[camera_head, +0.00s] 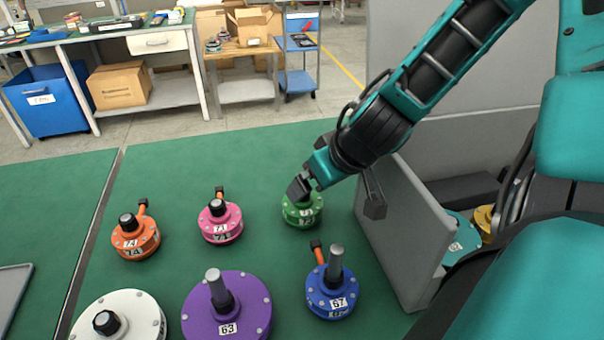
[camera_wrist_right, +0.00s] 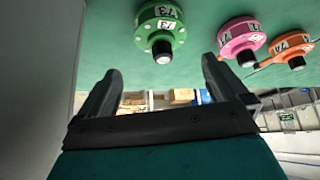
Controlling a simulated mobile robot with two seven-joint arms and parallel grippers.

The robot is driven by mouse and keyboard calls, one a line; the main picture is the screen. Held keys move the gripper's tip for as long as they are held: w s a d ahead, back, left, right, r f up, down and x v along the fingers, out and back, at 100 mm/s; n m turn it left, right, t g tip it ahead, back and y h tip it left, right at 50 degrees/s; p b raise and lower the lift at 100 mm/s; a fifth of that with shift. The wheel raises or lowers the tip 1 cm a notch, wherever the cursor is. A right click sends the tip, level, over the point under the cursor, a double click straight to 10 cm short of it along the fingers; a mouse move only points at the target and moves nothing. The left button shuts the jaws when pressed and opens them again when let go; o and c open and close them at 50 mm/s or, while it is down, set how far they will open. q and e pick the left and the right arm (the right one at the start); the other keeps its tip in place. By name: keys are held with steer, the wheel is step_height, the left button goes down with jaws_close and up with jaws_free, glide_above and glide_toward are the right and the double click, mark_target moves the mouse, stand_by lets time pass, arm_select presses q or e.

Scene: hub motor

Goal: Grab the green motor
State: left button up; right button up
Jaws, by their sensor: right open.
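The green motor (camera_head: 302,213) stands on the green table top, right of the pink motor (camera_head: 220,226). It also shows in the right wrist view (camera_wrist_right: 158,22), ahead of the fingers. My right gripper (camera_head: 337,197) is open and empty. One fingertip overlaps the top of the green motor in the head view, and the other is off to its right, near the grey wall. In the wrist view a gap shows between the fingers and the motor, and the motor is not between them. The left gripper is not in view.
Orange (camera_head: 135,240), blue (camera_head: 332,290), purple (camera_head: 228,306) and white (camera_head: 120,316) motors stand nearby. A grey-walled bin (camera_head: 400,235) to the right holds teal (camera_head: 462,238) and yellow (camera_head: 484,222) motors. Open table lies left of and behind the green motor.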

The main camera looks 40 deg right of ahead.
mark_target(302, 203)
steer(key=b+x, duration=0.2)
steer(key=x, duration=0.8)
steer(key=shift+w+a+f+b, duration=0.1)
steer(key=shift+w+f+b, duration=0.1)
steer(key=shift+f+b, duration=0.1)
steer(key=c, duration=1.2)
steer(key=shift+r, duration=0.1)
steer(key=shift+c, duration=0.7)
steer(key=shift+r, duration=0.15)
